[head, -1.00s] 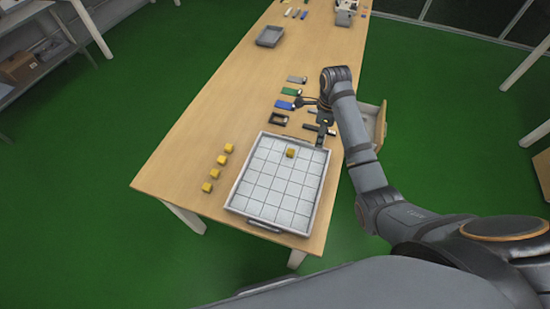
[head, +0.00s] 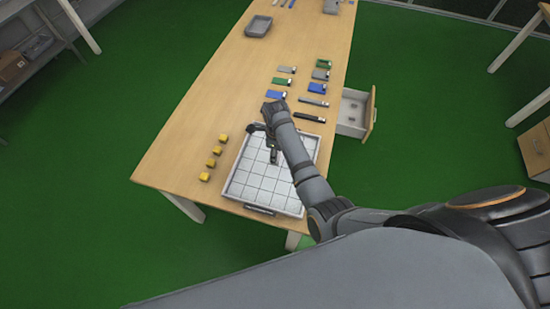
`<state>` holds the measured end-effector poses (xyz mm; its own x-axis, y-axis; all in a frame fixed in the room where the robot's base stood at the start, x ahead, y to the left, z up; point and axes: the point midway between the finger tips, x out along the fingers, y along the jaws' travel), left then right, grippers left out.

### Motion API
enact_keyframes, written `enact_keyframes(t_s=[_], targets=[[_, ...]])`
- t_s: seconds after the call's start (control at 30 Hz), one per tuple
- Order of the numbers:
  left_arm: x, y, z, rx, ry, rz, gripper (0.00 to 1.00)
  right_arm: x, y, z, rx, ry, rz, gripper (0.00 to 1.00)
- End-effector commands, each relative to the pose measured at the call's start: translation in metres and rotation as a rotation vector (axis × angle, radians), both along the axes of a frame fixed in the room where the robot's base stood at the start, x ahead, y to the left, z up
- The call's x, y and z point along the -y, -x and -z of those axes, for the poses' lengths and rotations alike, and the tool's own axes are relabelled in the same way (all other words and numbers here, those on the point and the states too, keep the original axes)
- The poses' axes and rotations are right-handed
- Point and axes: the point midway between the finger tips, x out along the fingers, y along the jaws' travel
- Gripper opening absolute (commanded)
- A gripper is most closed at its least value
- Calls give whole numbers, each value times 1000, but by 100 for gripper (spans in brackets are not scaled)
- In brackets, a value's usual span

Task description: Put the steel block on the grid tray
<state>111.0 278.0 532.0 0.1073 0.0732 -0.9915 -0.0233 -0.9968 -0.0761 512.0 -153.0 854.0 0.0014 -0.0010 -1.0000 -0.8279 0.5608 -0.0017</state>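The grid tray (head: 236,188), white with dark grid lines and a raised rim, lies at the near end of the wooden table. My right gripper (head: 268,145) is over the tray's upper left part, pointing down. Its fingers are small and dark, and I cannot tell whether they hold anything. My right arm hides the tray's upper right part. No block is plainly marked as the steel block. Grey pieces lie beyond the tray: a grey block (head: 286,69), another grey block (head: 319,74) and a silver-grey bar (head: 312,101). My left gripper is not in view.
Several yellow cubes (head: 211,162) stand in a row left of the tray. Green blocks (head: 280,81), blue blocks (head: 276,94) and a black bar (head: 309,118) lie beyond it. A grey bin (head: 258,26) stands farther back. An open drawer (head: 352,112) sticks out at the right.

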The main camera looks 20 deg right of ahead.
Motion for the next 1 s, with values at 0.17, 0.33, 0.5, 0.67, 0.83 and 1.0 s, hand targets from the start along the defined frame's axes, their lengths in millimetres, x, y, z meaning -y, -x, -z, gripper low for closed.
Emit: enact_keyframes(t_s=[0.17,0.33,0.5,0.67,0.83,1.0], targets=[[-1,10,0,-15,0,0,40,-5,2,29,-3,-1,-2,0],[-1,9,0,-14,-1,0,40,-5,1,35,-1,-3,-1,0],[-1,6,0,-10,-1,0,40,-5,1,36,-1,-2,-1,0],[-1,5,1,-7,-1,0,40,-5,2,38,-2,-3,-1,52],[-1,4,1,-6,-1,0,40,-5,2,38,-2,-3,-1,64],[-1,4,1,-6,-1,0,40,-5,2,38,-2,-3,-1,64]])
